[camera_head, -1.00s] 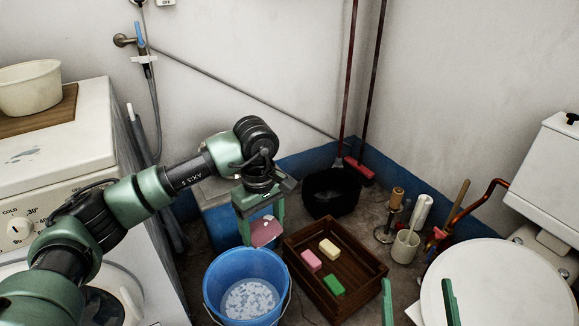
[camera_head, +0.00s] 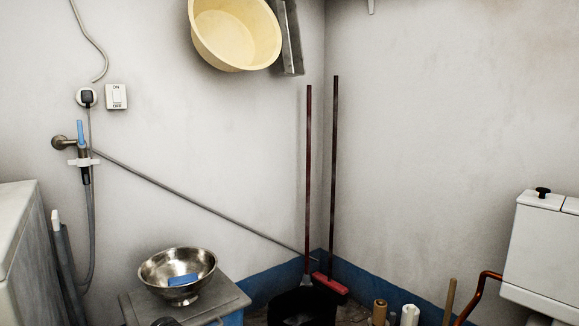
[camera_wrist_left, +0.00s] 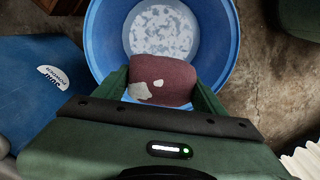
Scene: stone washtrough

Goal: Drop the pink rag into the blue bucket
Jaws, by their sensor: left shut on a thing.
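In the left wrist view my left gripper (camera_wrist_left: 160,88) is shut on the pink rag (camera_wrist_left: 165,80), which looks dull dark pink with pale patches there. The blue bucket (camera_wrist_left: 228,38) shows beyond the fingers, open side up, with whitish flecks over its bottom. The rag overlaps the near part of the bucket's opening in this view; its height above the rim is hard to tell. The head view now looks higher, so bucket, rag and gripper are out of it. My right gripper is in neither current view.
A blue box with a white label (camera_wrist_left: 35,100) lies left of the bucket in the wrist view. A brown wooden crate (camera_wrist_left: 68,6) shows at its top left. In the head view a steel bowl (camera_head: 150,272) stands on a stool, left of a black bucket (camera_head: 305,308).

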